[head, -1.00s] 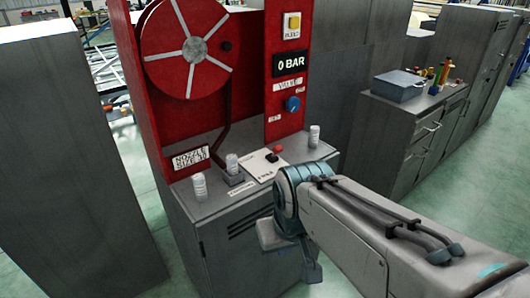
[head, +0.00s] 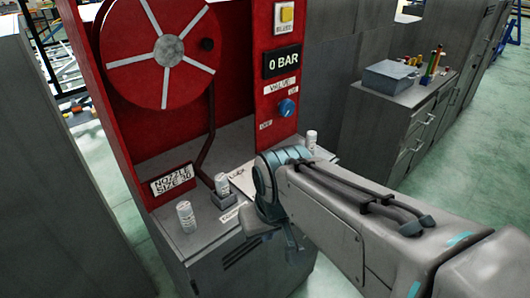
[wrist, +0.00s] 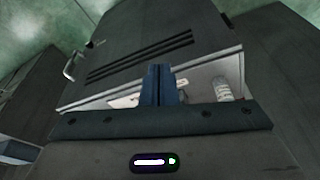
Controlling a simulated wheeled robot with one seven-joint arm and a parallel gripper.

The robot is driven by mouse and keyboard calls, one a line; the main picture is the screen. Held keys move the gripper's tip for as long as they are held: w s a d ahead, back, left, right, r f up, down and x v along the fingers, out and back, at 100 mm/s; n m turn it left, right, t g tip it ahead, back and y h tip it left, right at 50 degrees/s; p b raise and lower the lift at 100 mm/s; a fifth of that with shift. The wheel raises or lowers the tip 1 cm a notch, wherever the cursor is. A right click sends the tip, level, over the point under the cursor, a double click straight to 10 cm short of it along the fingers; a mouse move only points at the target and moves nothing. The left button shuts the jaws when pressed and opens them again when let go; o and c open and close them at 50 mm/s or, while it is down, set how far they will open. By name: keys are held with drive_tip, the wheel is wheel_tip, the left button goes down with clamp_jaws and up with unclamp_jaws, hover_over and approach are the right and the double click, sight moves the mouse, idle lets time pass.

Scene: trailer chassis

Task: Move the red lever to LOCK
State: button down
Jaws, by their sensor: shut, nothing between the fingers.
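The red lever does not show in either current view; my arm covers that part of the counter in the head view. A corner of the white lettered plate (head: 241,178) shows just left of my arm, on the counter of the red hose-reel station. My gripper (head: 292,248) hangs at the counter's front right edge in the head view, partly hidden by my wrist. In the wrist view its two dark fingers (wrist: 158,85) are together and empty, in front of the counter edge. Part of a pale plate (wrist: 125,101) shows behind them.
White bottles (head: 186,216) stand on the counter, one in a grey holder near the nozzle sign (head: 173,184). Another bottle (wrist: 223,89) is right of the fingers in the wrist view. A blue valve knob (head: 287,108) is on the red panel. A grey cabinet (head: 400,125) stands right.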

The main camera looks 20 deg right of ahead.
drive_tip(key=w+f+m+y+b, duration=0.4)
drive_tip(key=w+f+m+y, duration=0.4)
drive_tip(key=m, duration=0.8)
drive_tip(key=w+d+f+m+t+h, duration=0.1)
drive_tip(key=w+d+m+t, duration=0.1)
drive_tip(key=d+m+t, duration=0.3)
drive_tip(key=w+d+f+m+t+h+b, duration=0.1)
drive_tip(key=w+d+m+t, duration=0.2)
drive_tip(key=d+m+t, duration=0.3)
drive_tip(key=d+m, duration=0.5)
drive_tip(key=d, duration=0.4)
drive_tip(key=shift+w+h+b, duration=0.15)
drive_tip(key=shift+h+b, duration=0.15)
drive_tip(key=shift+h, duration=0.1)
drive_tip(key=shift+w+a+f, duration=0.1)
